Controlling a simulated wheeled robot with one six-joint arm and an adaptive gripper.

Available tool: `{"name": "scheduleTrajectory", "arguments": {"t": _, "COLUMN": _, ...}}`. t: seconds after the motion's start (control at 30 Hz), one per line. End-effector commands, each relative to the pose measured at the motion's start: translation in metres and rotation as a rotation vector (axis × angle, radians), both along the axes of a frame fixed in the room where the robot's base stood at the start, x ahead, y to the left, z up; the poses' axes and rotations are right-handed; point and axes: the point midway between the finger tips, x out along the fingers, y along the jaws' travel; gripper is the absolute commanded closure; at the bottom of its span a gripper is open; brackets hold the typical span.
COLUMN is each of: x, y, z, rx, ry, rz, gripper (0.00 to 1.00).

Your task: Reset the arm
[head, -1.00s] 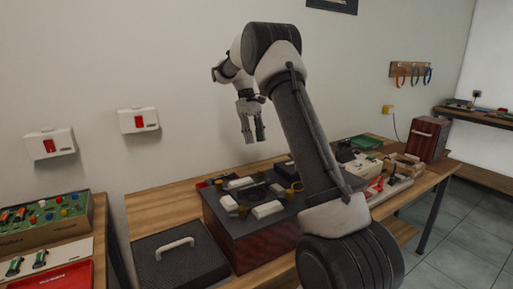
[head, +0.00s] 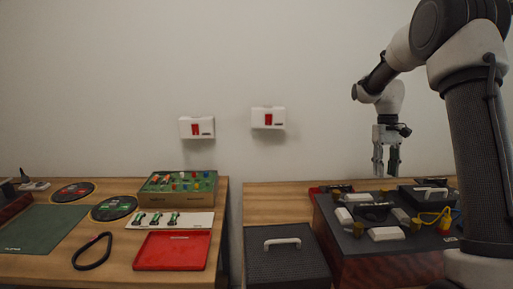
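My gripper (head: 386,166) hangs at the right of the head view, fingers pointing down, above the back of a dark-topped box (head: 345,233) on the right table. Its two fingers stand apart with a narrow gap between them. I see nothing held between them. My arm is raised and bent over, its large links filling the right edge and hiding part of the table there.
A black case (head: 286,262) with a light handle is left of the box. A gap separates the two tables. The left table holds a red tray (head: 172,252), a green mat (head: 38,228) and a component box (head: 178,188). Two white boxes (head: 197,128) hang on the wall.

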Motion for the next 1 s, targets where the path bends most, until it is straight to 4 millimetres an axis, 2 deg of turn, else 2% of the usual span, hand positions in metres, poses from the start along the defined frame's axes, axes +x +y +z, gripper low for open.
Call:
{"name": "scheduleTrajectory", "arguments": {"t": 0.03, "x": -0.018, "y": 0.005, "z": 0.009, "rx": -0.001, "ry": -0.026, "rz": -0.002, "gripper": 0.68}}
{"name": "scheduleTrajectory", "arguments": {"t": 0.17, "x": -0.067, "y": 0.017, "z": 0.030, "rx": -0.004, "ry": -0.109, "rz": -0.009, "gripper": 0.68}}
{"name": "scheduleTrajectory", "arguments": {"t": 0.3, "x": -0.131, "y": 0.029, "z": 0.049, "rx": -0.006, "ry": -0.212, "rz": -0.010, "gripper": 0.68}}
{"name": "scheduleTrajectory", "arguments": {"t": 0.43, "x": -0.189, "y": 0.040, "z": 0.058, "rx": -0.006, "ry": -0.310, "rz": -0.007, "gripper": 0.68}}
{"name": "scheduleTrajectory", "arguments": {"t": 0.6, "x": -0.258, "y": 0.050, "z": 0.060, "rx": -0.002, "ry": -0.431, "rz": 0.007, "gripper": 0.68}}
{"name": "scheduleTrajectory", "arguments": {"t": 0.7, "x": -0.287, "y": 0.053, "z": 0.061, "rx": -0.001, "ry": -0.492, "rz": 0.018, "gripper": 0.68}}
{"name": "scheduleTrajectory", "arguments": {"t": 0.77, "x": -0.297, "y": 0.055, "z": 0.064, "rx": 0.000, "ry": -0.529, "rz": 0.023, "gripper": 0.68}}
{"name": "scheduleTrajectory", "arguments": {"t": 1.0, "x": -0.305, "y": 0.058, "z": 0.085, "rx": 0.001, "ry": -0.635, "rz": 0.037, "gripper": 0.68}}
